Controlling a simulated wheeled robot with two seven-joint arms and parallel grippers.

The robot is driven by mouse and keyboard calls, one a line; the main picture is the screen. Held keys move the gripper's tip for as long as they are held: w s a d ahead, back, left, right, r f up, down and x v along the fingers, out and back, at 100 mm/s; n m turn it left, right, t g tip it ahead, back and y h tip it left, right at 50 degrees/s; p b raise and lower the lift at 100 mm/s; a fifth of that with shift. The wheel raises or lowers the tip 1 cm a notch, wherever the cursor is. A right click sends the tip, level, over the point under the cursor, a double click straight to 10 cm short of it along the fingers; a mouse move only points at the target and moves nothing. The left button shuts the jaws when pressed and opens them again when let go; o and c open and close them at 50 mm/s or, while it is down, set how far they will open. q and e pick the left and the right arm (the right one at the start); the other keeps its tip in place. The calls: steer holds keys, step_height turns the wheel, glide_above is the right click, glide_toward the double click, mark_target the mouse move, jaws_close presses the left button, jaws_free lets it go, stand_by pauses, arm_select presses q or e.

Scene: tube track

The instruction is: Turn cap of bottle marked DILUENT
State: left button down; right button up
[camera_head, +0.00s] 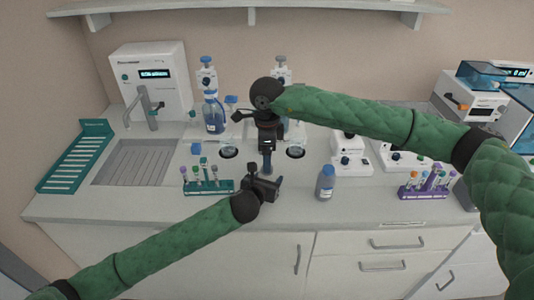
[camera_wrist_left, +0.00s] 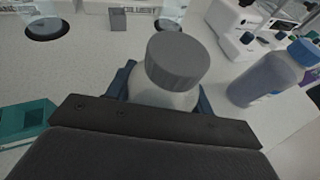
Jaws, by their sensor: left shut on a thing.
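A bottle with a ridged grey cap (camera_wrist_left: 178,62) stands in front of my left wrist camera, its pale body (camera_wrist_left: 160,97) between the blue fingers. My left gripper (camera_head: 268,184) is shut on this bottle low over the counter front; in the head view the gripper largely hides it. No label on it is readable, so I cannot tell whether it says DILUENT. My right gripper (camera_head: 267,160) points down just behind and above the left one. Its jaw opening is unclear, and it does not show in the wrist view. The grey cap looks untouched there.
A blue-capped bottle (camera_head: 325,183) stands to the right, also in the left wrist view (camera_wrist_left: 262,78). A teal tube rack (camera_head: 208,187) is left, a purple rack (camera_head: 424,191) far right. Dispensers and a sink tray (camera_head: 135,163) line the back. Some counter front is clear.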

step_height(320, 180, up, 12)
stand_by(0.6)
arm_select(q)
steer(key=shift+c, duration=2.4)
jaws_free()
steer(key=shift+s, duration=0.1)
arm_select(e)
steer(key=shift+f, duration=0.1)
arm_select(q)
steer(key=shift+s+a, duration=0.15)
steer(key=shift+s, duration=0.1)
steer(key=b+v, duration=0.2)
steer(key=v, duration=0.3)
steer(key=shift+s+a+r, duration=0.15)
steer(key=shift+s, duration=0.15)
steer(key=shift+s+a+r+b, duration=0.25)
steer(key=shift+s+r+b, duration=0.05)
steer(key=shift+s, duration=0.25)
arm_select(e)
steer(key=shift+f, duration=1.25)
